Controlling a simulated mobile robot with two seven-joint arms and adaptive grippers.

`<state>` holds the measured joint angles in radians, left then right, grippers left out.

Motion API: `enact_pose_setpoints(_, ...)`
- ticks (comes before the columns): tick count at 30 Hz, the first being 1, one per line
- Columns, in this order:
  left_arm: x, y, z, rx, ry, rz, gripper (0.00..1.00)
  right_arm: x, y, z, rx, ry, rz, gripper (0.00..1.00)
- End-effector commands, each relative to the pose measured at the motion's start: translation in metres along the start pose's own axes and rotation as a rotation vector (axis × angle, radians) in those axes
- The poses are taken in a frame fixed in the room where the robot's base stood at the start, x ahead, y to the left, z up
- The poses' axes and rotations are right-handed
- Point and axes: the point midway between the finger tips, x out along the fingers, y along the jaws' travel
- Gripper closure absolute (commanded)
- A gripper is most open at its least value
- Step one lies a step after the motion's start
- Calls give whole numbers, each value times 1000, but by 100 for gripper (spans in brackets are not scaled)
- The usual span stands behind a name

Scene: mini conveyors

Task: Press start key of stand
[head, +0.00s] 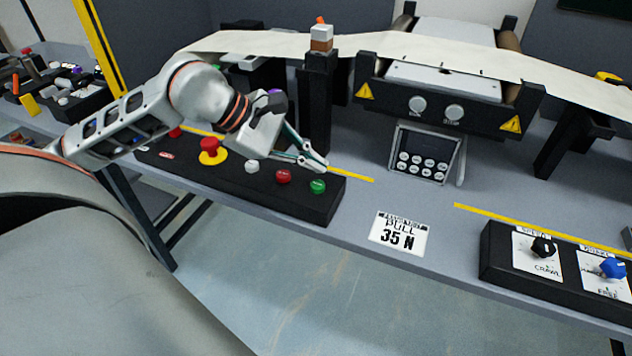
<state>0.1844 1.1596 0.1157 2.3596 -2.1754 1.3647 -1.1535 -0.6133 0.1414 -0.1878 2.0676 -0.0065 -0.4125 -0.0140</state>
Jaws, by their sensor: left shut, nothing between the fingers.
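A black button box (240,189) lies along the front of the grey bench. On its top are a green button (317,187) at the right end, a red button (283,176), a white button (252,166) and a red mushroom button on a yellow base (210,150). My left gripper (322,165) is shut and empty, its fingertips just above and behind the green button in the picture; I cannot tell whether they touch anything. A tilted keypad panel (426,155) with several round white keys stands to the right; its key labels are unreadable. My right gripper is out of view.
A sign reading 35 N (400,234) lies at the bench front. A black knob box (500,262) is at right. Bench between gripper and keypad is clear.

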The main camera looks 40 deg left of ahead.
Motion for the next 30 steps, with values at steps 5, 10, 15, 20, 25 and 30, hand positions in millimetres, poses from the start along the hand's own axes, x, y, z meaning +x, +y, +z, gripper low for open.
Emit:
enact_pose_setpoints(5,-14,10,10,4,0,4,100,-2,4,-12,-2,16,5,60)
enact_pose_setpoints(10,-21,15,15,2,1,2,100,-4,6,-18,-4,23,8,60)
enact_pose_setpoints(15,-20,14,14,0,1,-1,100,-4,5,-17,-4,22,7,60)
enact_pose_setpoints(20,-20,14,14,0,1,0,100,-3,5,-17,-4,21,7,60)
enact_pose_setpoints(25,-20,14,14,0,0,0,100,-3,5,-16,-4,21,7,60)
enact_pose_setpoints(30,-20,14,14,0,0,0,100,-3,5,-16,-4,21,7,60)
